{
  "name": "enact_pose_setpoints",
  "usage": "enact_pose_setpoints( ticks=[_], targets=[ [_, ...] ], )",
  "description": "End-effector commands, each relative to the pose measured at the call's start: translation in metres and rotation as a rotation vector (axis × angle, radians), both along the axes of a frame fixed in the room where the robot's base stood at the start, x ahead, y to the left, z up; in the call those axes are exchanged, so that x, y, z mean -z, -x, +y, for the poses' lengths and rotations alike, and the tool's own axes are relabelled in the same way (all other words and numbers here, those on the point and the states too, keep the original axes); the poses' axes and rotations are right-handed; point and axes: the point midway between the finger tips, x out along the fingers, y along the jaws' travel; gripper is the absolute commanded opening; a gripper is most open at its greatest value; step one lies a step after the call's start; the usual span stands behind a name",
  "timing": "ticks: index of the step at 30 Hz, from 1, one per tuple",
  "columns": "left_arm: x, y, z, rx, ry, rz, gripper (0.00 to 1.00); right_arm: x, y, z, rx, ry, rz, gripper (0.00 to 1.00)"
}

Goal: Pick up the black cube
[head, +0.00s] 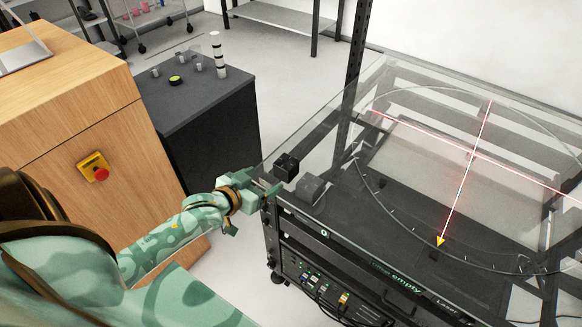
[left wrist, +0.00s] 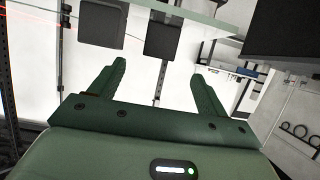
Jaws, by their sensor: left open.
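The black cube (head: 287,167) is at the near left corner of the glass-topped turntable frame (head: 335,232). A dark grey block (head: 310,190) is just right of and below it in the head view. My left gripper (head: 268,183) is open and empty, just left of the black cube and apart from it. In the left wrist view two dark blocks, one at the left (left wrist: 102,22) and one nearer the middle (left wrist: 163,37), show beyond the open fingers (left wrist: 157,68). I cannot tell which of them is the cube. My right gripper is not in view.
The glass edge (left wrist: 190,14) runs close above the fingers in the left wrist view. A dark cabinet (head: 200,120) with small items and a wooden cabinet (head: 85,115) with a red emergency button (head: 101,174) stand left. Red laser lines cross the turntable disc (head: 375,190).

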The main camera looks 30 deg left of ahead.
Motion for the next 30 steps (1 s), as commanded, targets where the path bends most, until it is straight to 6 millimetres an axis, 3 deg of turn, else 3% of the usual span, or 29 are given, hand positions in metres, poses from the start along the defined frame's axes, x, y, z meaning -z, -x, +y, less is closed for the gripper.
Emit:
enact_pose_setpoints(
  ticks=[1, 6, 14, 21, 30],
  targets=[
    [0.008, -0.014, 0.0, -0.001, -0.001, -0.002, 0.76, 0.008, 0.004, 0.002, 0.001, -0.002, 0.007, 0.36],
    [0.023, -0.048, -0.002, 0.0, -0.001, 0.001, 0.76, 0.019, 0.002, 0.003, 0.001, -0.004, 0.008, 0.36],
    [0.032, -0.07, -0.004, -0.001, -0.001, 0.001, 0.76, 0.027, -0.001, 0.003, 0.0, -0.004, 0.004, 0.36],
    [0.051, -0.103, -0.007, 0.001, -0.002, 0.002, 0.76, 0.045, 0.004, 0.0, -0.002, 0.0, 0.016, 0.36],
    [0.051, -0.11, -0.007, 0.0, -0.001, 0.002, 0.76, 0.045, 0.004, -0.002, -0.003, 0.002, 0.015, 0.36]
  ],
)
